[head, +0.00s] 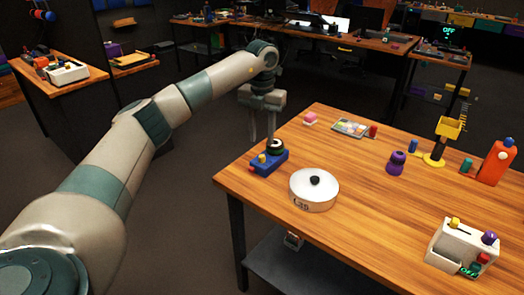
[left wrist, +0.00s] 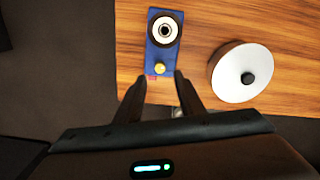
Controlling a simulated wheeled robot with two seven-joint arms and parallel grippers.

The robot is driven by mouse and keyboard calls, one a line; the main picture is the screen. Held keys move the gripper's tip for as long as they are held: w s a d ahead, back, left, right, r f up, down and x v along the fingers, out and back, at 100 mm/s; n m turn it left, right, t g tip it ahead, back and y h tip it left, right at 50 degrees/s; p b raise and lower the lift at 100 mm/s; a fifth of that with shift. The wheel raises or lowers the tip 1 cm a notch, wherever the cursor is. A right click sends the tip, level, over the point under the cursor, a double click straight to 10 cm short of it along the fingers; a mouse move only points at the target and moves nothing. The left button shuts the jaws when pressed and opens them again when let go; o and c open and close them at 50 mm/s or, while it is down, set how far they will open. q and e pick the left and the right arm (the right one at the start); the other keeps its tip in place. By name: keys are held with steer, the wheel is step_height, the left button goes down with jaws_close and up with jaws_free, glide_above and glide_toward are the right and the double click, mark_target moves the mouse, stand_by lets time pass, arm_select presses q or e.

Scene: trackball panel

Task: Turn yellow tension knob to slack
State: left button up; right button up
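In the left wrist view, the yellow knob (left wrist: 160,68) is below the ring on the blue panel (left wrist: 152,53). My left gripper (head: 262,141) points down above the panel. In the wrist view, its fingers (left wrist: 158,78) are apart and empty, with the knob just beyond the gap between their tips. My right gripper is not in view.
A round white-topped canister (head: 314,190) stands right beside the panel. A purple object (head: 396,163), a yellow stand (head: 435,158), an orange bottle (head: 496,161) and a white box (head: 462,246) with knobs are farther right. The table's middle (head: 370,210) is clear.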

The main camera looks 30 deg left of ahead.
mark_target(262, 156)
arm_select(q)
step_height(262, 156, down, 5)
steer(key=shift+f, duration=0.2)
steer(key=shift+f+p, duration=0.3)
steer(key=shift+f, duration=0.35)
jaws_close()
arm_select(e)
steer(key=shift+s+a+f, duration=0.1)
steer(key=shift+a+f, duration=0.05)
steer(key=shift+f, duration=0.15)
